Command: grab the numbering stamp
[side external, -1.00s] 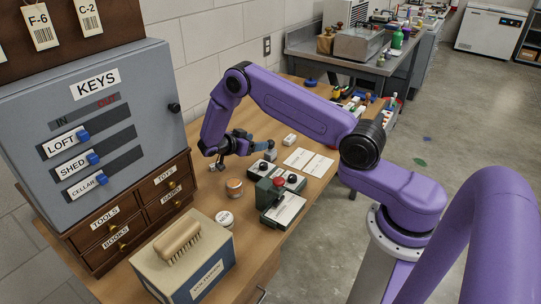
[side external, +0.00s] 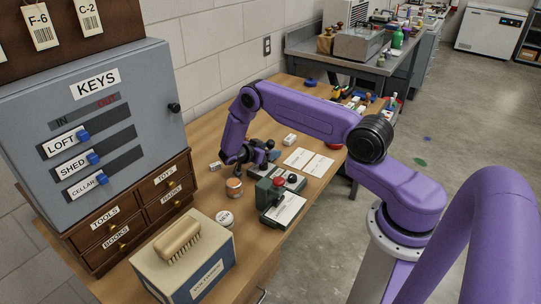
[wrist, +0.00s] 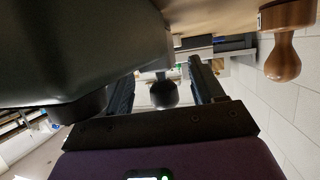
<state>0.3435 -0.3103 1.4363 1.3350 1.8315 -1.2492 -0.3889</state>
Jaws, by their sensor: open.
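What I take to be the numbering stamp is a small upright thing with a black ball knob (wrist: 163,92) on a paler stem. In the wrist view the knob shows between my two dark fingers, with gaps either side. In the side external view it seems to be the bluish-grey piece with a dark top (side external: 272,155), just right of my gripper (side external: 259,150), partly hidden by the hand. My gripper is open and empty; its fingers also show in the wrist view (wrist: 161,78). I cannot tell whether they touch the stamp.
A dark grey-green body (wrist: 75,50) is very close in the wrist view, with a wooden-handled stamp (wrist: 284,55) at the right.

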